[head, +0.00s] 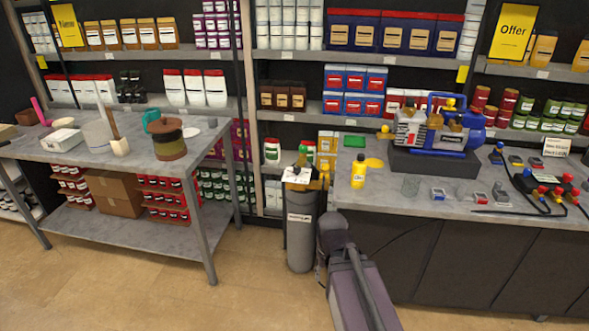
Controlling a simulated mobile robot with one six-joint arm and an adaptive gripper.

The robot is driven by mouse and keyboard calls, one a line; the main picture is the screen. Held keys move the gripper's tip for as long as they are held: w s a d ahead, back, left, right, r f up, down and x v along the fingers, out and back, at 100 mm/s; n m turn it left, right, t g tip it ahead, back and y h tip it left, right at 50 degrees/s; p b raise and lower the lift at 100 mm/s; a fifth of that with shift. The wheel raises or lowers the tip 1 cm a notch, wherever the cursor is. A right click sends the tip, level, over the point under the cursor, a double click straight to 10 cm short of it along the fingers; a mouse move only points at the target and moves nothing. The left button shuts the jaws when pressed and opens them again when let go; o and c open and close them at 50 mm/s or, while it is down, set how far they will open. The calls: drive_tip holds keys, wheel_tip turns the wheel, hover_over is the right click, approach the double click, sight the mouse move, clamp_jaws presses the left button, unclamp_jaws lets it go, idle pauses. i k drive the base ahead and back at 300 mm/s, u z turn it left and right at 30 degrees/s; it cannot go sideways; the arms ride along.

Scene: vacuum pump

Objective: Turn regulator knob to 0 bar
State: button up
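A blue vacuum pump (447,140) with yellow caps stands in a dark tray (412,162) on the right counter. A grey upright cylinder (300,230) stands on the floor between the two work surfaces, with a white label and small yellow and dark fittings (318,182) on top. I cannot make out which small part is the regulator knob, nor any bar reading. My arm rises from the bottom middle, its elbow close to the right side of the cylinder. My gripper does not show in the head view.
The right counter (385,205) holds a yellow bottle (358,171), several small gauges, and hoses with red and blue fittings (548,190). A grey table (200,140) with jars and a mortar stands left. Stocked shelves line the back. The floor (130,285) at front left is clear.

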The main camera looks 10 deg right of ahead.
sight(297, 169)
drive_tip(key=z, duration=0.05)
drive_tip(key=i, duration=0.95)
drive_tip(key=u, duration=0.05)
